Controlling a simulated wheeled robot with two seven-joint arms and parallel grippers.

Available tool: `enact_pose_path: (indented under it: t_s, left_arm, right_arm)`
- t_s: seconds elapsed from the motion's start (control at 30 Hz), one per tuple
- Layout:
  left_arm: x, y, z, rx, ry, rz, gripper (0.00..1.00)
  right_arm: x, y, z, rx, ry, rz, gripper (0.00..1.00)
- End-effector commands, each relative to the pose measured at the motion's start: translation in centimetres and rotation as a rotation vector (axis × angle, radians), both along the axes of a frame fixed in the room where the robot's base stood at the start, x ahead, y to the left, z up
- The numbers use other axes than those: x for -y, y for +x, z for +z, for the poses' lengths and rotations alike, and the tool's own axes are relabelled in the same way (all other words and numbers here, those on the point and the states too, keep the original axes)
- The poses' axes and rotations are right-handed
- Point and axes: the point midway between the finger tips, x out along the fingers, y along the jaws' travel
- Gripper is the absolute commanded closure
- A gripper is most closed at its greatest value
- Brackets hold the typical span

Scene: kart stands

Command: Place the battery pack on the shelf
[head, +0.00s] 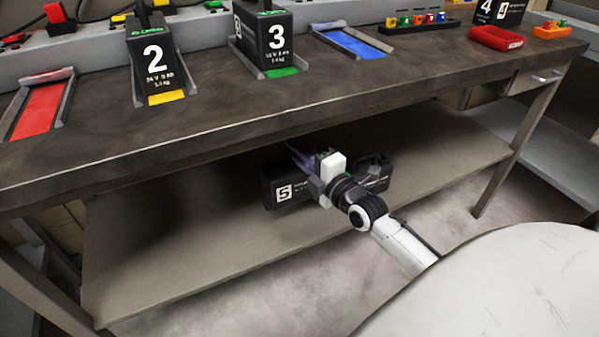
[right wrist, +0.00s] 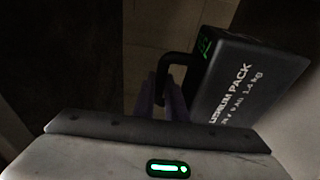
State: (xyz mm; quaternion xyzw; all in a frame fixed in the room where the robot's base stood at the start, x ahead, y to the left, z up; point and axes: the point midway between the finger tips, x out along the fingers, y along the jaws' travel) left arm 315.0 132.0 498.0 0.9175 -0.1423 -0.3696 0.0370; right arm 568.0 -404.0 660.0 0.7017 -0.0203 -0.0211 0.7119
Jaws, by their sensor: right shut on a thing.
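A dark battery pack marked 5 (head: 284,195) is under the workbench, at the lower shelf (head: 200,257). I cannot tell whether it rests on the shelf or hangs just above it. My right gripper (head: 299,157) is at its top and partly covers it. In the right wrist view, the purplish fingers (right wrist: 165,97) are shut on the black handle of a pack (right wrist: 245,88) with white lettering and a green mark. Its number is hidden there. A dark pack-like part with a handle (head: 377,173) shows right of my wrist; I cannot tell if it is separate. My left gripper is out of view.
The benchtop (head: 330,95) overhangs the shelf. On it stand pack 2 (head: 155,60), pack 3 (head: 268,40) and pack 4 (head: 500,12). The red dock (head: 38,108) and blue dock (head: 350,42) are empty. A bench leg (head: 505,160) stands right. The shelf's left part is clear.

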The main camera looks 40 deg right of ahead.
Motion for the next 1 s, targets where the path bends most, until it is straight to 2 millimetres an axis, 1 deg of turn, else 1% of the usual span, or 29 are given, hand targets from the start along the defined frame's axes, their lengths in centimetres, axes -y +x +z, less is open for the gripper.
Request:
enact_pose_path:
  t_s: [0.03, 0.2, 0.3, 0.47, 0.7, 0.8, 1.0]
  left_arm:
    - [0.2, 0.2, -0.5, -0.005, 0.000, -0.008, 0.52]
    - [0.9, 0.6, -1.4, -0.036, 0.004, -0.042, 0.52]
    - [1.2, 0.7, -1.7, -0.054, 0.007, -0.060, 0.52]
    - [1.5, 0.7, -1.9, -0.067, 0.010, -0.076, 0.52]
    - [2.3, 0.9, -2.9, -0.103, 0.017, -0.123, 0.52]
    - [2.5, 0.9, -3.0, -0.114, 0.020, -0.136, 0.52]
    - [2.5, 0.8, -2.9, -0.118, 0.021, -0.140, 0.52]
  right_arm:
    - [0.1, 0.1, -0.4, 0.016, -0.002, -0.001, 1.00]
    - [0.1, 0.1, -3.3, 0.014, -0.002, -0.001, 1.00]
    - [0.1, 0.1, -4.3, 0.016, -0.003, -0.002, 1.00]
    - [0.1, 0.2, -5.1, 0.018, -0.004, -0.001, 1.00]
    - [0.1, 0.2, -8.1, 0.015, -0.003, -0.001, 1.00]
    - [0.1, 0.2, -8.5, 0.017, -0.003, -0.003, 1.00]
    - [0.1, 0.1, -8.5, 0.018, -0.003, -0.003, 1.00]
